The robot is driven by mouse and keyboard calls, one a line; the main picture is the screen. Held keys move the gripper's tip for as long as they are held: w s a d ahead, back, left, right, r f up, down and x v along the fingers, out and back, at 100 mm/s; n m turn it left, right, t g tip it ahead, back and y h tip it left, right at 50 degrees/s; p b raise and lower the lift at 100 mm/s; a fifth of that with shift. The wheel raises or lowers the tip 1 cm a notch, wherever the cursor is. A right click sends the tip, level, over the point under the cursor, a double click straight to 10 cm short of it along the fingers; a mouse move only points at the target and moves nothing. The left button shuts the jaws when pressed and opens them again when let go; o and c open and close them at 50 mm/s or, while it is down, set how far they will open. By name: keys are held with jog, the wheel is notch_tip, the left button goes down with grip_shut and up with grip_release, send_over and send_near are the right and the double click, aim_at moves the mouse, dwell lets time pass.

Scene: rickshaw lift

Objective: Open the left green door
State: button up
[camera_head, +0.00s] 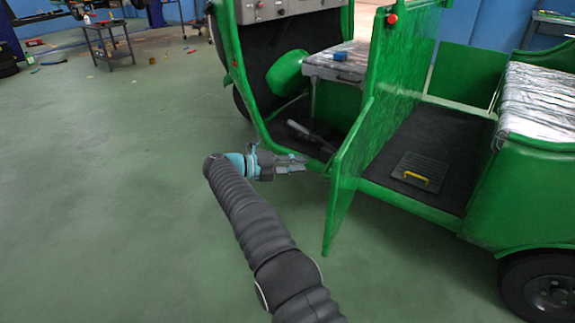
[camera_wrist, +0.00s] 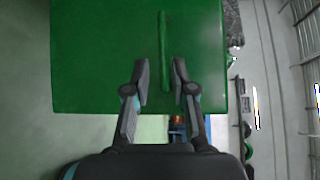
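The left green door (camera_head: 347,180) stands swung out from the side of the green rickshaw, at an angle to its body. In the wrist view the green panel (camera_wrist: 100,60) fills the upper middle, with a thin upright green bar (camera_wrist: 162,45) on it. My gripper (camera_head: 303,164) is just left of the door in the head view, its fingers pointing toward it. In the wrist view my gripper (camera_wrist: 161,70) is open, with the lower end of the bar between its fingers. I cannot tell whether the fingers touch the bar or panel.
The rickshaw's front cab (camera_head: 290,100) is behind my gripper, with a dark floor. The rear floor (camera_head: 410,165) holds a dark mat with a yellow handle (camera_head: 415,177). A rear wheel (camera_head: 545,290) is at the lower right. The green workshop floor (camera_head: 110,190) is clear at left.

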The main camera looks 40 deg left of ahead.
jog(key=shift+v, duration=1.8)
jog(key=shift+d, duration=0.1)
jog(key=shift+c, duration=0.3)
